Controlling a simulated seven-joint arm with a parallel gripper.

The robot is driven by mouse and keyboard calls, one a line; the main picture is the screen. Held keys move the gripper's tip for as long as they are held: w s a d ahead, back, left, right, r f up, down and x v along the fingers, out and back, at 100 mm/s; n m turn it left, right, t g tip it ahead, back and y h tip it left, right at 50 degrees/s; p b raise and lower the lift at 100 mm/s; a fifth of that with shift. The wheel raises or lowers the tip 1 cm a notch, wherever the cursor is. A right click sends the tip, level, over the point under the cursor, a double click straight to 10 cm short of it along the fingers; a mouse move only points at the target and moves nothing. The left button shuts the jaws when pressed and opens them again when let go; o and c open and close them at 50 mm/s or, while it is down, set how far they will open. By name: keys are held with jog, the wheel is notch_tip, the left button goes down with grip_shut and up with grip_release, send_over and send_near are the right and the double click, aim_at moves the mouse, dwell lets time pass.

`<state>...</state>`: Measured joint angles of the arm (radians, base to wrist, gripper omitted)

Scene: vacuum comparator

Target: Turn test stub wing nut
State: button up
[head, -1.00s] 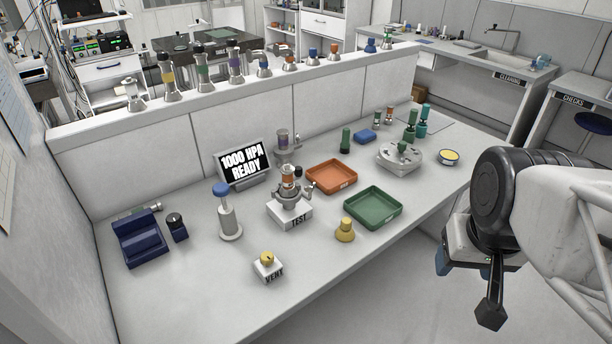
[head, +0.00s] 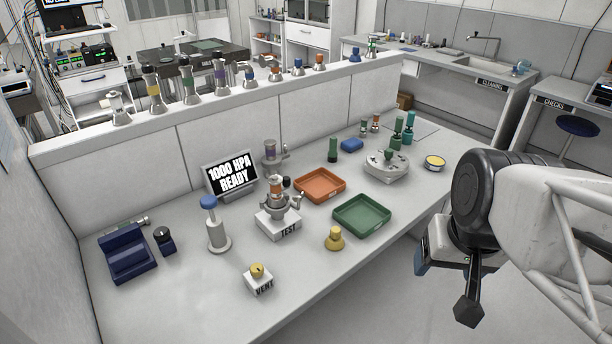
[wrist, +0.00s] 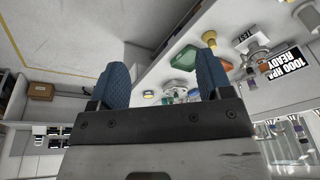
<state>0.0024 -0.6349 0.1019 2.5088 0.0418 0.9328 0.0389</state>
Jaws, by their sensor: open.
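The test stub is a small grey metal fitting with an orange-banded piece (head: 277,190) standing on the white block marked TEST (head: 278,224). A grey clamp with a side lobe, perhaps the wing nut (head: 296,203), sits around its lower part; its details are too small to tell. In the wrist view the TEST block (wrist: 243,37) shows upside down at upper right. My gripper (head: 444,286) is beyond the bench's front edge, well to the right of the block. In the wrist view its two blue fingers (wrist: 163,68) stand wide apart with nothing between them.
A display (head: 232,178) reading 1000 HPA READY stands behind the block. An orange tray (head: 342,197) and a green tray (head: 366,228) lie to its right. A yellow fitting (head: 335,240), a VENT knob (head: 258,278) and a blue-topped cylinder (head: 212,228) stand nearby. The front right bench top is clear.

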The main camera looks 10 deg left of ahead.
jog(key=w+a+f+m+t+y, duration=0.1)
jog(key=w+a+f+m+y, duration=0.1)
jog(key=w+a+m+y, duration=0.4)
jog(key=w+a+f+m+t+y, duration=0.15)
jog(key=w+a+m, duration=0.35)
jog(key=w+a, duration=0.6)
jog(key=m+t+y, duration=0.2)
jog(key=m+t, duration=0.2)
jog(key=m, duration=1.1)
send_near(299, 195)
jog(key=w+a, duration=0.2)
jog(key=shift+s+f+h, duration=0.25)
jog(key=shift+f, duration=0.25)
jog(key=shift+w, duration=0.1)
jog(key=shift+x, duration=3.8)
jog(key=shift+r, duration=0.1)
jog(key=c, duration=0.9)
